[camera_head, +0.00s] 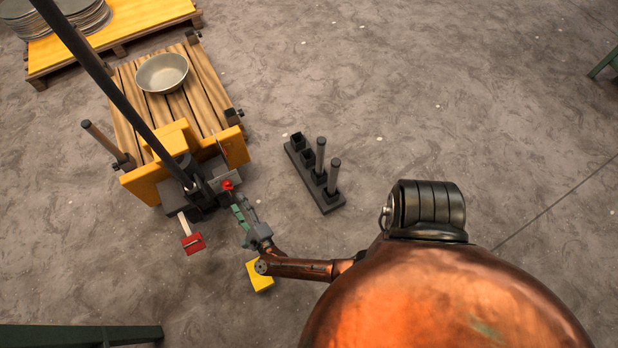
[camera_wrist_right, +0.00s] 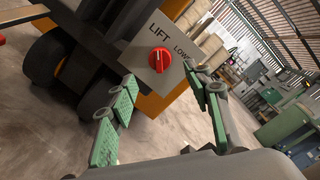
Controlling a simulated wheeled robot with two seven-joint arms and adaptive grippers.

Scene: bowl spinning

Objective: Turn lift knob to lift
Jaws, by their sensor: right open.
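The red lift knob (camera_wrist_right: 159,60) sits on a grey plate (camera_wrist_right: 145,72) marked LIFT and LOW in the right wrist view. Its pale pointer mark stands roughly upright, between the two words. The knob also shows in the head view as a small red spot (camera_head: 227,185) on the pallet truck (camera_head: 190,180). My right gripper (camera_wrist_right: 168,85) is open, its green-padded fingers spread on either side below the knob. The knob is ahead of the fingertips, and I see no contact. In the head view the right gripper (camera_head: 236,208) is just below the knob. My left gripper is not in view.
A wooden platform (camera_head: 206,98) holds a metal bowl (camera_head: 162,73). A dark handle bar (camera_head: 100,75) rises over the truck. A red pedal (camera_head: 193,244) juts out at lower left of the gripper. A black post rack (camera_head: 305,178) stands on the floor to the right.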

